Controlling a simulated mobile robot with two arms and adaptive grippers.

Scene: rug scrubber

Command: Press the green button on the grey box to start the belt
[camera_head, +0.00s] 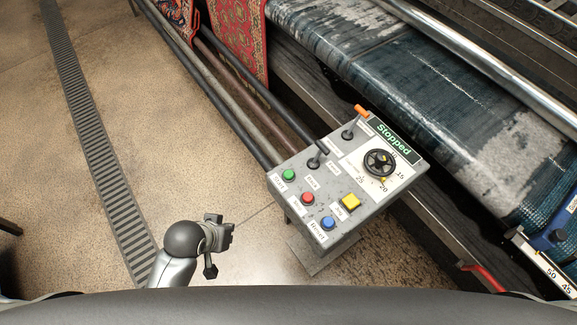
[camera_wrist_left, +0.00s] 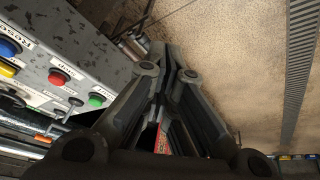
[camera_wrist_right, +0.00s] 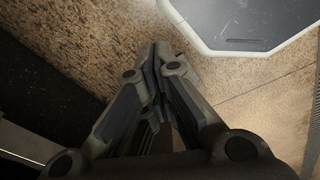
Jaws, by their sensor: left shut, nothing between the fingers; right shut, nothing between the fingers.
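The grey box (camera_head: 338,215) stands beside the machine, with a panel of labelled buttons. The green button (camera_head: 289,174) is at its left corner, near the red button (camera_head: 307,198). The display (camera_head: 392,140) reads "Stopped". My left gripper (camera_head: 226,238) is shut and empty, left of the box and apart from it. In the left wrist view the green button (camera_wrist_left: 97,100) shows left of the shut fingers (camera_wrist_left: 168,68), partly close to a finger's outline. My right gripper (camera_wrist_right: 158,58) is shut and empty over the floor in the right wrist view; it is outside the head view.
A blue button (camera_head: 328,223), a yellow button (camera_head: 350,202), black levers (camera_head: 314,162) and a dial (camera_head: 380,163) share the panel. Long pipes (camera_head: 232,108) run behind the box. A wet blue rug (camera_head: 440,105) lies on the machine. Floor (camera_head: 120,100) at left is open, crossed by a drain grate (camera_head: 90,140).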

